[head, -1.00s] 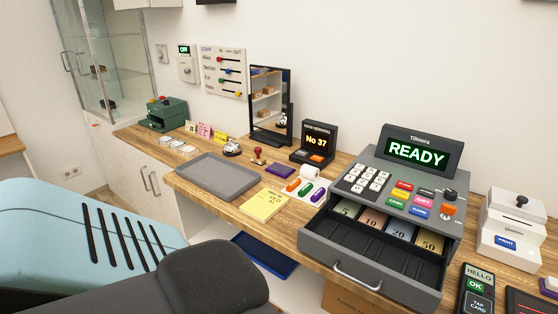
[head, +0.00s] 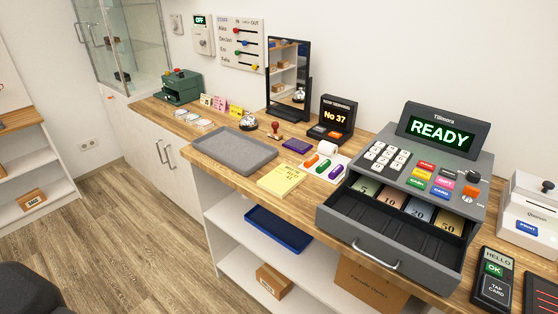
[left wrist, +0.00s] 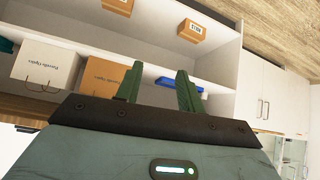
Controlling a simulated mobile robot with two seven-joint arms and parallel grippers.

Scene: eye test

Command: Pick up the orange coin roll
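The orange coin roll (head: 311,160) is a small rounded roll on a white card (head: 345,160) on the counter. It lies beside a green roll (head: 323,166) and a purple roll (head: 336,172). No gripper is near it in the head view. My left gripper (left wrist: 158,72) shows in the left wrist view, its two green fingers apart and nothing between them. It faces shelves below the counter; the coin roll cannot be made out in that view. My right gripper is in neither view.
The cash register (head: 420,165) stands right of the rolls, its drawer (head: 385,255) pulled out. A yellow notepad (head: 282,180), grey tray (head: 233,135) and purple pad (head: 297,145) lie left of them. A blue tray (head: 278,228) is on the shelf below.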

